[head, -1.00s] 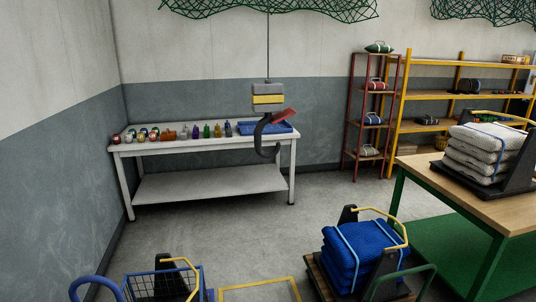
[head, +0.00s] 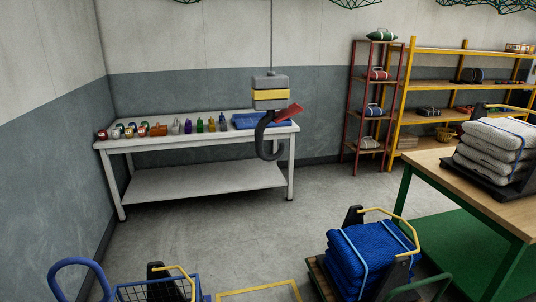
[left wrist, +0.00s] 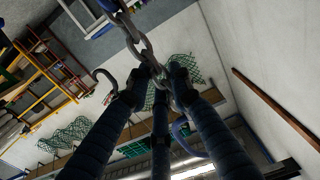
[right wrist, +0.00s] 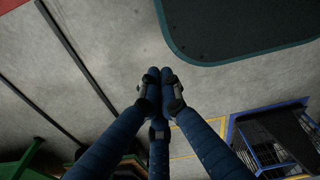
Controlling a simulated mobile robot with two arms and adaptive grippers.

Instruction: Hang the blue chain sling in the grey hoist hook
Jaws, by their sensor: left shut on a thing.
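The grey hoist hook (head: 268,150), with a red latch, hangs open under its grey and yellow block (head: 270,92) in the head view, in front of the white bench. In the left wrist view my left gripper (left wrist: 160,78) is shut on the grey chain of the blue chain sling (left wrist: 145,47). The chain runs up to a blue part at the top edge; a blue curved part shows below right of the fingers. A grey curved hook (left wrist: 104,76) shows left of the fingers; I cannot tell whose it is. My right gripper (right wrist: 160,78) is shut and empty. Neither gripper shows in the head view.

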